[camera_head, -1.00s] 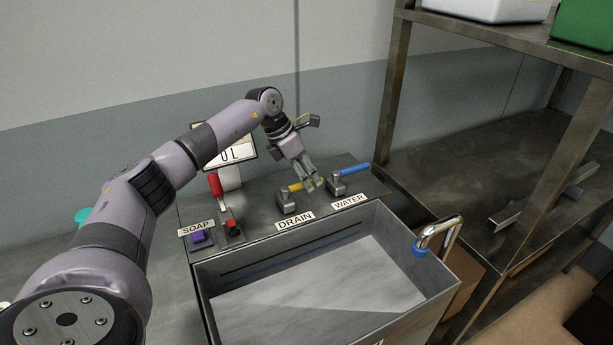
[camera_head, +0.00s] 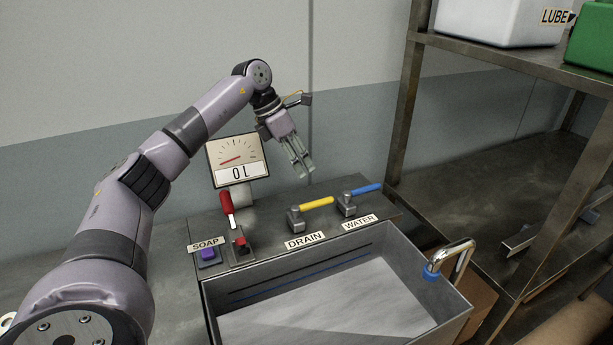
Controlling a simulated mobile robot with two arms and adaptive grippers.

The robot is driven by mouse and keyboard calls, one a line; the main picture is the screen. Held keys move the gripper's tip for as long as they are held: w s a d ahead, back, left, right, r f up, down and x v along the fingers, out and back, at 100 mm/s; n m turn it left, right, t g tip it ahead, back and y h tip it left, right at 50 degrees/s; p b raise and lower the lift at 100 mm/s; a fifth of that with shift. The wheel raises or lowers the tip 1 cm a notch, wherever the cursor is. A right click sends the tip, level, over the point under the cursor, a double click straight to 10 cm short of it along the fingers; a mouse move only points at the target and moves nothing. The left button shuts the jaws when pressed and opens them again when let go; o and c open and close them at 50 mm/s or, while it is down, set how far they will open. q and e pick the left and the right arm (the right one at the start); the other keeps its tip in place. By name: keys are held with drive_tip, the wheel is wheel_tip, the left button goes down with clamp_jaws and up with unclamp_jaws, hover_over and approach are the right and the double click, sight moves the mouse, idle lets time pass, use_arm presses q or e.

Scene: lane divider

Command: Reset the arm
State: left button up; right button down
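My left arm comes in from the left and reaches over the sink panel. My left gripper (camera_head: 304,172) hangs in the air above and behind the yellow drain lever (camera_head: 316,203), pointing down and a little right. Its two fingers look roughly parallel with a narrow gap, and nothing shows between them. It appears clear of the drain lever and the blue water lever (camera_head: 366,189). Both levers point right. My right gripper is not in view.
A red-handled lever (camera_head: 227,203) and the purple soap button (camera_head: 208,253) sit on the panel's left. The gauge (camera_head: 235,160) reads 0L. The metal sink (camera_head: 222,290) with its faucet (camera_head: 452,262) lies in front. A metal shelf (camera_head: 480,150) stands at right.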

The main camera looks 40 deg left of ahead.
use_arm(q)
drive_tip(key=shift+s+a+r, duration=0.15)
drive_tip(key=shift+r, duration=0.2)
idle(0.3)
